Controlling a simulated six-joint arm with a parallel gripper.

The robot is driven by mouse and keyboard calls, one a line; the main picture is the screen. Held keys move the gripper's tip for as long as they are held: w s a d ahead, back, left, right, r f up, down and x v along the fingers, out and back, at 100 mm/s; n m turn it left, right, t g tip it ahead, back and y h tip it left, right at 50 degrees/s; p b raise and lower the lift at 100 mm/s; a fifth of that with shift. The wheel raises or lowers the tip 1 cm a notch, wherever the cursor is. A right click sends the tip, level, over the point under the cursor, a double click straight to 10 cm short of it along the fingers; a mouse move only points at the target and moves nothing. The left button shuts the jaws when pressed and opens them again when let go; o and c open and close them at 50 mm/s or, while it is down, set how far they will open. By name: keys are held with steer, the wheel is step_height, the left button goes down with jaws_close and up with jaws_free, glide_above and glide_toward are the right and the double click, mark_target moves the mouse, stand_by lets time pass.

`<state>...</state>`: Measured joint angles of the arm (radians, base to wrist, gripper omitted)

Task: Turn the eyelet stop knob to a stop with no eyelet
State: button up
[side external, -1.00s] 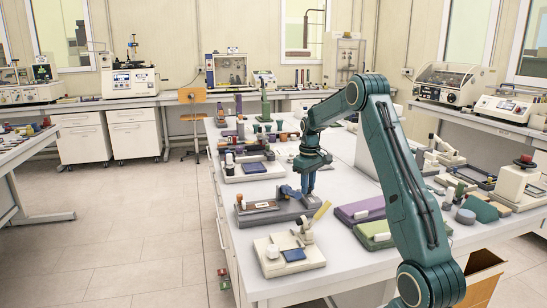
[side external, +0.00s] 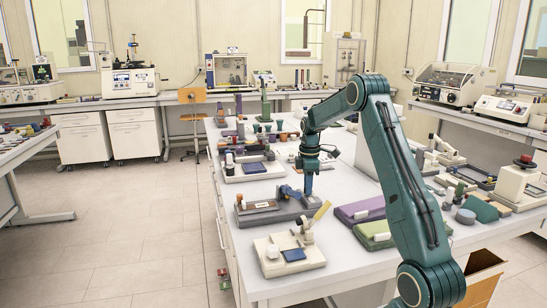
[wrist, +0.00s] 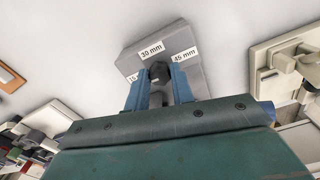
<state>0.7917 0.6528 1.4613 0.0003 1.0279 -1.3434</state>
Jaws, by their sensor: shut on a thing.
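The eyelet stop knob (wrist: 159,70) is a dark, faceted knob on a grey block (wrist: 130,58) in the wrist view. White labels around it read 30 mm (wrist: 151,50) at the top and 45 mm (wrist: 185,55) at the right. A third label at the left is partly hidden by a finger and starts with 15. My gripper (wrist: 160,76) has its two blue fingers on either side of the knob and is shut on it. Which way the knob points is not clear. In the side view my gripper (side external: 308,192) is low at the grey fixture (side external: 262,218); the knob is hidden there.
A cream fixture with a blue pad (side external: 294,254) stands in front of the grey one. Purple (side external: 358,210) and green (side external: 376,234) flat cases lie to the right. More fixtures stand behind. The white bench top (side external: 340,272) is bare near the front.

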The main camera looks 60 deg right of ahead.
steer(key=shift+n, duration=0.3)
steer(key=o, duration=1)
steer(key=shift+r, duration=0.1)
step_height(320, 180, up, 14)
stand_by(0.4)
